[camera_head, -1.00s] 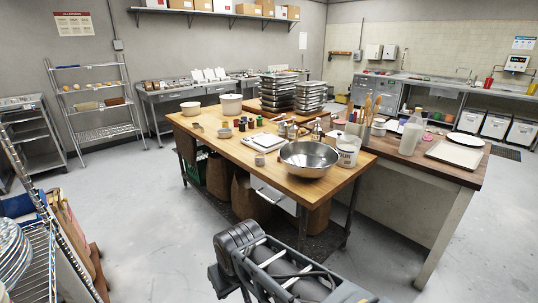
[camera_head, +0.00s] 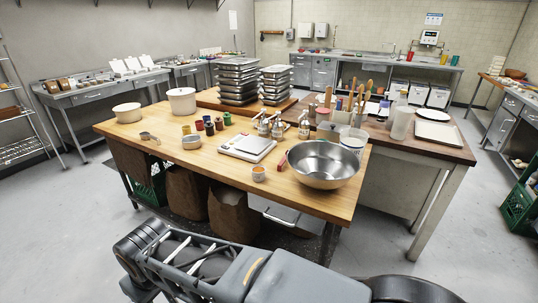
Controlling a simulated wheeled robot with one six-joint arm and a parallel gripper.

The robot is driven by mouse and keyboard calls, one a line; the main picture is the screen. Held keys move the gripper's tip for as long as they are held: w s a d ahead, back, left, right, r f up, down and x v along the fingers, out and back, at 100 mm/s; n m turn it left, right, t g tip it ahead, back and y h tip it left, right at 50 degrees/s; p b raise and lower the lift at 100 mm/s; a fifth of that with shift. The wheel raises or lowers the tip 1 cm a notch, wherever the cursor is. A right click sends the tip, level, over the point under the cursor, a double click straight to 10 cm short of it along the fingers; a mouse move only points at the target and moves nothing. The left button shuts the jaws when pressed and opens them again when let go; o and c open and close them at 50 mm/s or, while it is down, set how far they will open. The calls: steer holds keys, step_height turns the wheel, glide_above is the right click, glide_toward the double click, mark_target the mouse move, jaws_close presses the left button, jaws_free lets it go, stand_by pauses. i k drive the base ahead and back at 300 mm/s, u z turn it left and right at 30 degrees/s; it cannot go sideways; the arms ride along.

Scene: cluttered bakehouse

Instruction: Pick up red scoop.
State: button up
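I cannot make out a red scoop for certain. A small red object (camera_head: 282,161) lies on the wooden table (camera_head: 215,168), between the white scale (camera_head: 248,147) and the large steel bowl (camera_head: 323,164). It is too small to tell whether it is the scoop. My arm stretches across the bottom of the view, in front of the table. My gripper's fingers do not show.
A white pot (camera_head: 182,101), a pale bowl (camera_head: 127,113), small coloured jars and bottles crowd the table. Stacked trays (camera_head: 238,80) stand behind. A darker table (camera_head: 430,150) with utensils and a white tray (camera_head: 436,133) adjoins at right.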

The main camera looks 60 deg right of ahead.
mark_target(279, 166)
steer(key=z, duration=0.4)
steer(key=i, duration=0.9)
steer(key=z, duration=1.55)
steer(key=i, duration=0.65)
steer(key=z, duration=0.65)
